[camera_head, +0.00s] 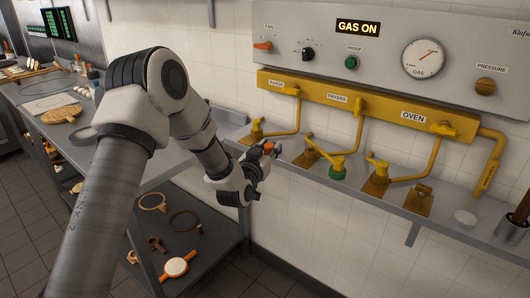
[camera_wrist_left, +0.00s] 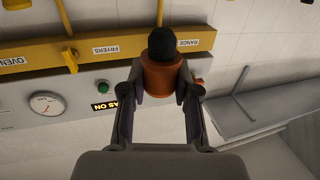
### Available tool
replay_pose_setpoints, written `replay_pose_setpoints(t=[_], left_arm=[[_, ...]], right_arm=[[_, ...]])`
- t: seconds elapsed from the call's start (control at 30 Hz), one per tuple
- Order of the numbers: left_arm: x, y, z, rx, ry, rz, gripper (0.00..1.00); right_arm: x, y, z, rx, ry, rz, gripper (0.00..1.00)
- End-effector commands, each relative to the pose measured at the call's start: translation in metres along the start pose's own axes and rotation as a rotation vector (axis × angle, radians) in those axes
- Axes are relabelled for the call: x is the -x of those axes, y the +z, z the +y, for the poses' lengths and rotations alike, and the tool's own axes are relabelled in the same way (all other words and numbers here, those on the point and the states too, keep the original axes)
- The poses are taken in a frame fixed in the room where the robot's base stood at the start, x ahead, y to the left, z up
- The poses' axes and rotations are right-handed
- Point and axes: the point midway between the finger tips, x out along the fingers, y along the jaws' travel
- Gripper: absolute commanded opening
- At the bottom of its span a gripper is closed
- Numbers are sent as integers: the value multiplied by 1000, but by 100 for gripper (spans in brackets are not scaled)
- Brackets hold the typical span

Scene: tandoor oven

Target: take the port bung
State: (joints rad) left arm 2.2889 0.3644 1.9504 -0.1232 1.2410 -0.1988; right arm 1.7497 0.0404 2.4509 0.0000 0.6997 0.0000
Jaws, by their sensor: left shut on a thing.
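My left gripper (camera_head: 264,160) is shut on the port bung (camera_wrist_left: 160,80), a terracotta-coloured round piece with a black rounded top. In the left wrist view the two fingers of the gripper (camera_wrist_left: 161,88) press on its opposite sides. In the head view the bung (camera_head: 268,148) shows only as a small orange spot between the fingers, by the left part of the narrow wall shelf. I cannot tell whether it touches the shelf. My right gripper is not in view.
A steel table with a lower rack (camera_head: 200,270) stands at left.

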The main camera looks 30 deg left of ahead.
Motion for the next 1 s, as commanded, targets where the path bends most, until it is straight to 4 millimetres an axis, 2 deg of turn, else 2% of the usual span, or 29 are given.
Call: replay_pose_setpoints(t=[0.33,0.37,0.4,0.43,0.63,1.0], left_arm=[[-2,0,1,1,0,-1,1],[-2,0,1,1,0,-1,23],[-2,0,1,1,0,-1,9],[-2,0,1,1,0,-1,0],[-2,-5,1,1,0,0,0],[-2,-36,0,1,0,0,0]], right_arm=[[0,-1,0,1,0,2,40],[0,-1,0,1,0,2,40],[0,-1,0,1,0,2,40],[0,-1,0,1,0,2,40],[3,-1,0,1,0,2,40],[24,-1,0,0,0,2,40]])
